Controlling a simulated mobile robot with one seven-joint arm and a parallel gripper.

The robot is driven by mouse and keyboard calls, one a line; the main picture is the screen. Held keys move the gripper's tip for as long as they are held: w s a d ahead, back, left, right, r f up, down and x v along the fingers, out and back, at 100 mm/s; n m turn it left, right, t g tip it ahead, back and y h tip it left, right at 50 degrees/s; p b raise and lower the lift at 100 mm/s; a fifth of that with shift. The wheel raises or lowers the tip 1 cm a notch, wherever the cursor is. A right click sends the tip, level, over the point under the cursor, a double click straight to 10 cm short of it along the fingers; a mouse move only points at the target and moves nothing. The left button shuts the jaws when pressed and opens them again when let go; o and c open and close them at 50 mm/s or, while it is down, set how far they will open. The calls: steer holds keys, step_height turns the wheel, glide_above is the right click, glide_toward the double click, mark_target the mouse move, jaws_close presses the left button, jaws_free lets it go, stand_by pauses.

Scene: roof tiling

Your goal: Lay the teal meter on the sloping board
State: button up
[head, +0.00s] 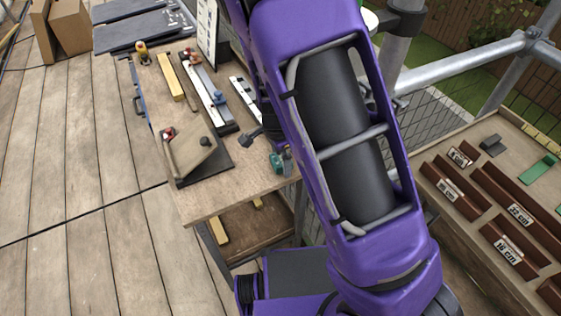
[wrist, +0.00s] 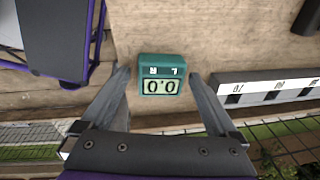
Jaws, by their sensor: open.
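The teal meter (wrist: 162,66) rests on the wooden bench, its display reading 0.0 upside down in the wrist view. It also shows as a small teal block (head: 277,161) near the bench's right edge in the head view, partly hidden. My gripper (wrist: 158,76) is open, with one finger on each side of the meter and a gap on both sides. Whether the fingertips are down at its height is hard to tell. The sloping board (head: 191,150) is tilted on a dark base at the bench's front left, with a red part and a dark knob on it.
The bench (head: 205,203) also carries a yellow bar (head: 170,77), a long metal rail (head: 207,93) and an upright white chart (head: 208,32). A white marked strip (wrist: 262,91) lies right of the meter. A compartment tray (head: 470,235) of brown pieces stands at right.

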mark_target(281, 159)
steer(key=c, duration=1.1)
steer(key=shift+r+p, duration=2.55)
steer(key=shift+r, duration=0.5)
